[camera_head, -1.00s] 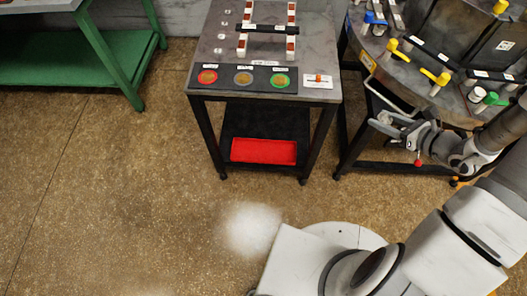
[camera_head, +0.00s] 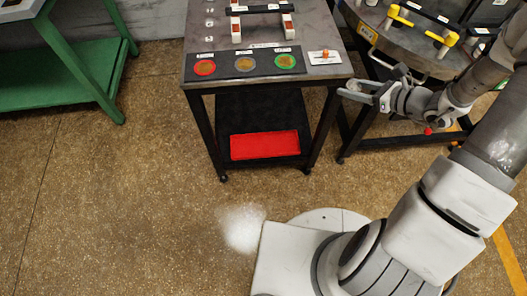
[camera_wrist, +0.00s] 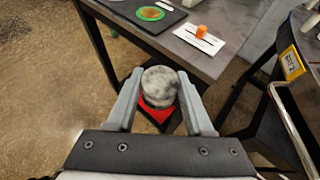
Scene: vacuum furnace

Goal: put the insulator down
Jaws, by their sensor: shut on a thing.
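The insulator (camera_wrist: 159,84) is a mottled grey-white round piece, seen from its end in the wrist view. My gripper (camera_wrist: 158,80) is shut on it, one finger on each side. In the head view my gripper (camera_head: 357,90) is beside the right front corner of the grey-topped cart (camera_head: 330,72); the insulator cannot be made out there. A black mat (camera_head: 222,62) on the cart carries a red-ringed disc (camera_head: 204,68), a grey-ringed disc (camera_head: 245,64) and a green-ringed disc (camera_head: 286,62).
A white card (camera_head: 324,57) with an orange piece lies right of the mat. A red tray (camera_head: 265,145) sits on the cart's lower shelf. A rack (camera_head: 262,9) stands behind the mat. A round table (camera_head: 400,42) with yellow handles is at right, a green bench (camera_head: 85,70) at left.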

